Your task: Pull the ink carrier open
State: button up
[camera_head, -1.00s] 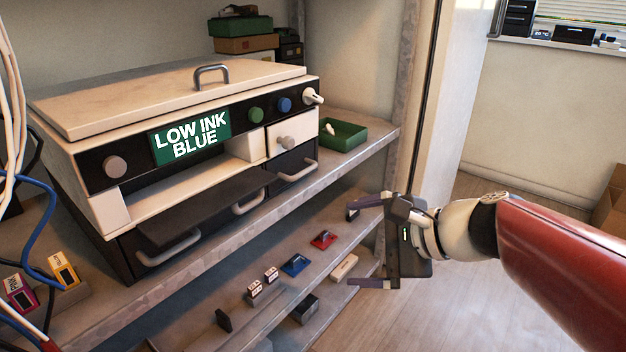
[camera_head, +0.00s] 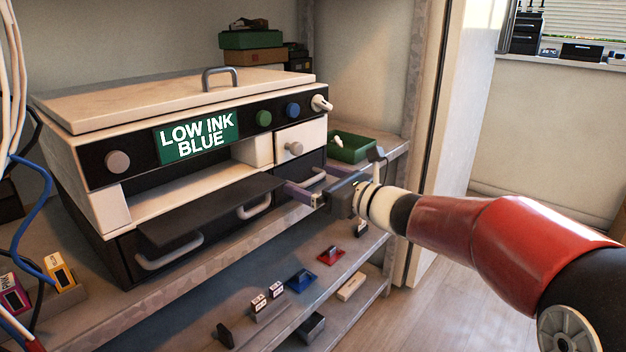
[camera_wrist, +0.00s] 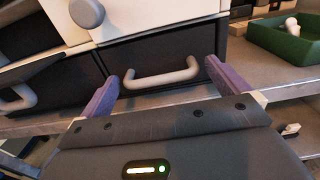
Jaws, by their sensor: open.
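The printer (camera_head: 190,145) stands on the upper shelf, its screen reading "LOW INK BLUE". A black drawer front (camera_wrist: 160,60) with a pale grey bar handle (camera_wrist: 162,75) is at its lower right; which drawer is the ink carrier is not labelled. The handle is partly hidden behind my gripper in the head view. My gripper (camera_head: 303,188) is open in front of this drawer. In the wrist view the fingers (camera_wrist: 162,82) stand either side of the handle, apart from it. The drawer looks closed.
A white panel with a round knob (camera_head: 294,149) sits just above the drawer. A green tray (camera_head: 352,148) stands to the right. Blue (camera_head: 301,280) and red (camera_head: 331,255) cartridge-like pieces lie on the lower shelf. Another drawer handle (camera_head: 254,206) is to the left.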

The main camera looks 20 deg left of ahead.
jog(key=shift+w+a, duration=0.2)
jog(key=shift+a, duration=0.3)
jog(key=shift+c, duration=0.3)
jog(key=c, duration=1.1)
jog(key=v, duration=2.3)
jog(key=shift+a, duration=0.1)
jog(key=o, duration=1.2)
jog(key=shift+c, duration=0.2)
jog(key=v, duration=0.7)
jog(key=shift+s+d, duration=0.2)
jog(key=shift+d, duration=0.15)
